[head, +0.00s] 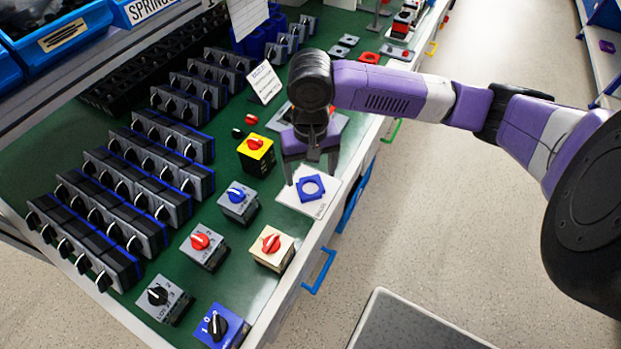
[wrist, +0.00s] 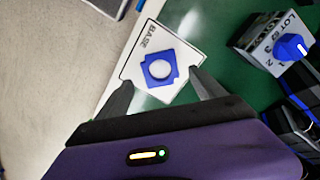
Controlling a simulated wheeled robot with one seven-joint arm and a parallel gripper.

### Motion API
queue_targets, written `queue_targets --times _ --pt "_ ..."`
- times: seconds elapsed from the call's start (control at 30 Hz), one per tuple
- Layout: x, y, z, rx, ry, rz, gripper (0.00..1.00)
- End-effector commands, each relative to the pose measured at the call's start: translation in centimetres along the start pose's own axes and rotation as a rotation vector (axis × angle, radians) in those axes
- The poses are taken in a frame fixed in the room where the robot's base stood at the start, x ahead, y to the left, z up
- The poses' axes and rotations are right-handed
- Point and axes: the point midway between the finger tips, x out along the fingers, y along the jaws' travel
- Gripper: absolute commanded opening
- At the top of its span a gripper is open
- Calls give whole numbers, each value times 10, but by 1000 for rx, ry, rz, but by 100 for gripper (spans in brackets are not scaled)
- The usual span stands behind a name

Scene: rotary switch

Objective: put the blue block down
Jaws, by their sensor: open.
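The blue block, a flat square piece with a round hole, lies on the white card (head: 288,198) marked BASE at the right edge of the green bench. It shows in the head view (head: 302,193) and in the wrist view (wrist: 146,73). My gripper (head: 311,170) is open just above the card, behind the block in the head view. In the wrist view my gripper's two fingertips (wrist: 159,82) stand apart on either side of the block, with clear gaps to it. Nothing is held. The block's underside is hidden.
A grey switch with a blue knob (head: 239,203) and a cream switch with a red knob (head: 271,248) stand near the card. A yellow switch (head: 256,154) stands to the left. Rows of grey switches fill the bench's left.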

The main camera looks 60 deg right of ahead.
Motion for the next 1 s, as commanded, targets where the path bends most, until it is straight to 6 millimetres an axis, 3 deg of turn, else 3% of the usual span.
queue_targets --times 0.2,0.4,1.0 --pt "-46 -1 0 -2 2 -1 79" --pt "-70 0 0 -1 0 -1 79" --pt "-76 0 0 -1 0 0 79"
